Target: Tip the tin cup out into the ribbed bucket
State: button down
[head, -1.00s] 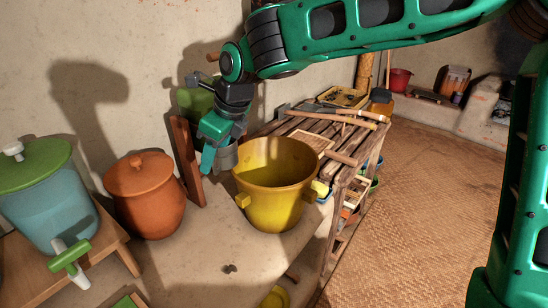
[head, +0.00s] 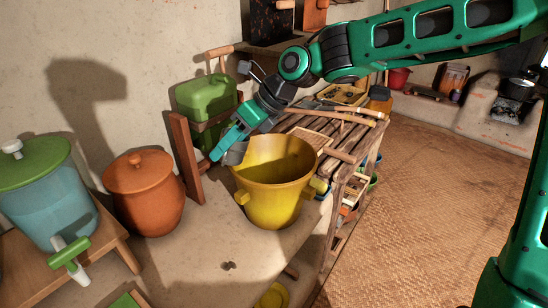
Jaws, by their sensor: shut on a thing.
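The yellow bucket (head: 275,188) stands upright on the pale ledge, its open top facing up. My gripper (head: 222,152) is at the bucket's upper left rim, reaching down from the upper right. It is shut on the grey tin cup (head: 236,154), which is partly hidden by the green fingers. The cup looks tilted and sits at or just above the bucket's left rim; I cannot tell whether it touches. The inside of the cup and the bottom of the bucket are hidden.
A lidded orange clay pot (head: 145,193) and a blue dispenser with a green lid (head: 42,200) stand to the left. A green canister (head: 205,100) in a wooden stand is behind my gripper. A slatted wooden rack (head: 330,135) with tools lies right of the bucket.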

aim_at(243, 146)
jog(key=shift+w+d+r+g+y, duration=0.15)
jog(key=shift+w+d+r+y, duration=0.1)
jog(key=shift+d+y, duration=0.25)
jog(key=shift+w+d+r+g+y, duration=0.1)
jog(key=shift+d+r+g+y, duration=0.1)
jog(key=shift+d+y, duration=0.3)
jog(key=shift+w+d+f+y, duration=0.15)
jog(key=shift+w+d+y, duration=0.05)
jog(key=shift+d+y, duration=0.35)
jog(key=shift+w+d+f+m+g+y, duration=0.2)
jog(key=shift+d+f+m+g+y, duration=0.15)
jog(key=shift+d+y, duration=0.3)
dwell(0.3)
jog(key=shift+w+d+r+m+y+p, duration=0.1)
jog(key=shift+r+m+y+p, duration=0.1)
jog(key=shift+y, duration=0.25)
jog(key=shift+d+r+m+y+p, duration=0.1)
jog(key=shift+r+y+p, duration=0.1)
jog(key=shift+y, duration=0.25)
dwell(0.5)
jog(key=shift+w+d+f+m+g+y+p, duration=0.15)
jog(key=shift+d+f+y+p, duration=0.3)
jog(key=shift+y+p, duration=0.35)
jog(key=shift+w+d+f+m+g+y+p, duration=0.15)
jog(key=shift+d+f+y+p, duration=0.15)
jog(key=shift+f+y+p, duration=0.45)
dwell(1.1)
